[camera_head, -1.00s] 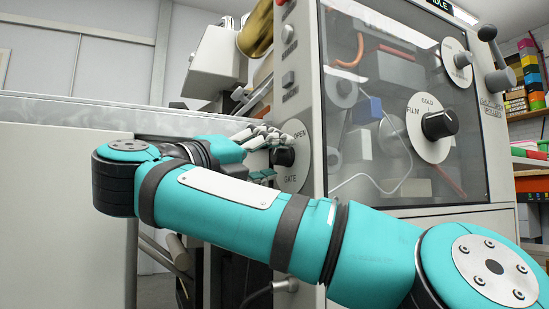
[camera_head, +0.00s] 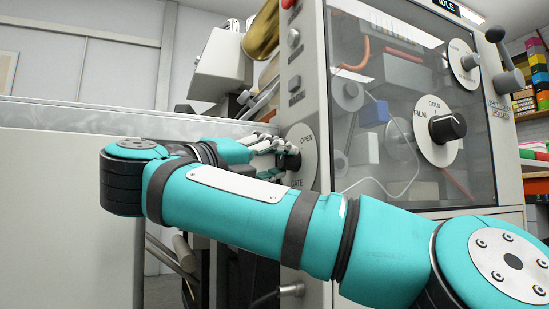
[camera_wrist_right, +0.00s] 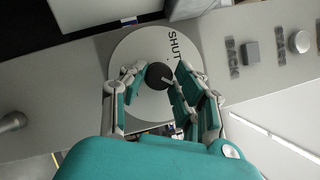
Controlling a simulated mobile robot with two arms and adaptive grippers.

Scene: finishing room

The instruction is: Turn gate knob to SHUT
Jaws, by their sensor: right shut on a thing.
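The gate knob (camera_head: 290,161) is a black round knob on a white dial (camera_head: 306,167) on the side of the grey machine. The dial reads OPEN at its top and GATE at its bottom. In the right wrist view the knob (camera_wrist_right: 158,76) has a white pointer line towards the right of the picture, and the word SHUT (camera_wrist_right: 175,45) shows at the dial's upper right. My right gripper (camera_head: 276,160) has its fingers on both sides of the knob and is shut on it; the fingers hide parts of the dial. My left gripper is not in view.
A black FILM/GOLD knob (camera_head: 447,128) sits on the machine's glass front (camera_head: 375,120). Grey and red buttons stand above the gate dial. A pale wall panel (camera_head: 60,190) is at the left. Coloured boxes (camera_head: 525,90) are on a shelf at the right.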

